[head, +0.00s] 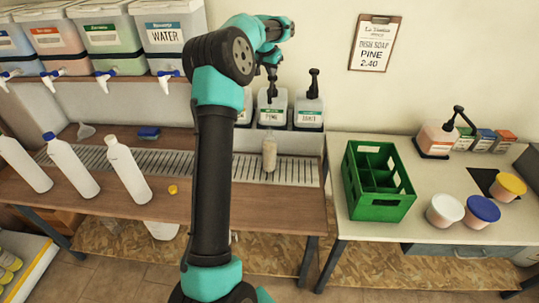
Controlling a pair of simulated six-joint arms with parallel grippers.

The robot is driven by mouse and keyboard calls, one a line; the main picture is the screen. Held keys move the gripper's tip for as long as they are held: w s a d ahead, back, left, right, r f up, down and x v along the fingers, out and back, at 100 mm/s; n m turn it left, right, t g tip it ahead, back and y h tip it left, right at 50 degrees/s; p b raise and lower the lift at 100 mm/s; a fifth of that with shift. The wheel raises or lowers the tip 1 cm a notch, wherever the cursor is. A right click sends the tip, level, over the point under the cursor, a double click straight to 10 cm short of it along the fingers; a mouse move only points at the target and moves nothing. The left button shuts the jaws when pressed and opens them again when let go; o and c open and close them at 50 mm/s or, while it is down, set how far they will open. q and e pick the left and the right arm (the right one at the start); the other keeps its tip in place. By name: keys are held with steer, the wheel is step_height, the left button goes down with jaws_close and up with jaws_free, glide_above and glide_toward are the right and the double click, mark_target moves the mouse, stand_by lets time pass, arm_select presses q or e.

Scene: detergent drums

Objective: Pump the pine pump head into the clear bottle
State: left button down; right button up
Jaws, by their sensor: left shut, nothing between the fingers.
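The pine pump container (272,108) stands on the back shelf, white with a green-edged label that is too small to read surely. Its black pump head is mostly covered by my left gripper (271,82). The gripper is shut, pointing down at the top of the pump; I cannot tell whether it touches. The clear bottle (269,153) stands upright on the drain grate, in front of and below this container. Its contents are hard to make out. My right gripper is not in view.
Another pump container (309,110) stands close on the right. White bottles (127,170) stand at the left of the counter, with a yellow cap (173,189). A green crate (378,205) and tubs (445,211) are on the right table. My arm hides part of the shelf.

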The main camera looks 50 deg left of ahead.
arm_select(q)
steer(key=shift+f, duration=0.4)
steer(key=shift+r, duration=2.9)
steer(key=shift+f, duration=0.1)
